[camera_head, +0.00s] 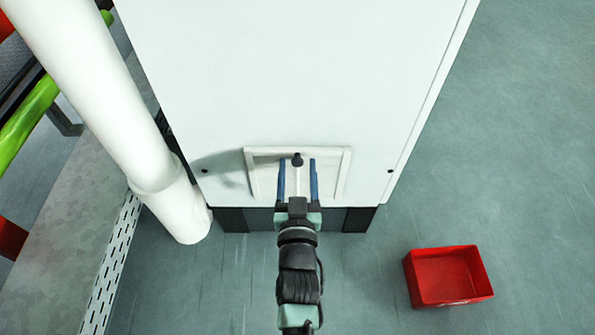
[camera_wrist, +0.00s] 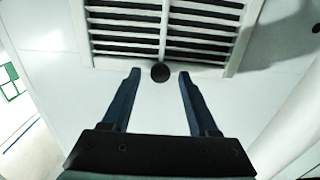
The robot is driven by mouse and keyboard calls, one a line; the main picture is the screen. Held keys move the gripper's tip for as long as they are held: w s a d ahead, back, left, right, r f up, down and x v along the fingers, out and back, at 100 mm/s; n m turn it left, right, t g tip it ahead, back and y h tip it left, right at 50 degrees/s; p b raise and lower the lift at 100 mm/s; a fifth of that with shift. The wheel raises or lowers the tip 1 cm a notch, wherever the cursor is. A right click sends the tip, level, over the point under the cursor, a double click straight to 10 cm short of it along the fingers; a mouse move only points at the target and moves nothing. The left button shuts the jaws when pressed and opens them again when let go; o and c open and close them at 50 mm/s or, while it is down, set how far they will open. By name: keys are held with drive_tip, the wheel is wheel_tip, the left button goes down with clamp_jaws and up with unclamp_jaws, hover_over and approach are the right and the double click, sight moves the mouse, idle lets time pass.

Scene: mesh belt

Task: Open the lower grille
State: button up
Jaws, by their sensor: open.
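The lower grille (camera_head: 340,160) is a small white framed panel low on the front of a tall white cabinet (camera_head: 300,70). In the wrist view the grille (camera_wrist: 120,30) shows dark slots between white slats. A round black knob (camera_head: 297,160) sits at the grille's edge; it also shows in the wrist view (camera_wrist: 160,72). My gripper (camera_head: 298,162) is in front of the grille with its two blue fingers apart. In the wrist view the gripper (camera_wrist: 159,72) has its fingertips on either side of the knob, with gaps between. The grille looks shut.
A thick white pipe (camera_head: 105,100) runs down left of the cabinet, beside a perforated metal edge (camera_head: 112,260). A red bin (camera_head: 448,277) stands on the floor at the right. The floor (camera_head: 510,130) right of the cabinet is otherwise clear.

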clamp_jaws()
idle(0.3)
idle(1.1)
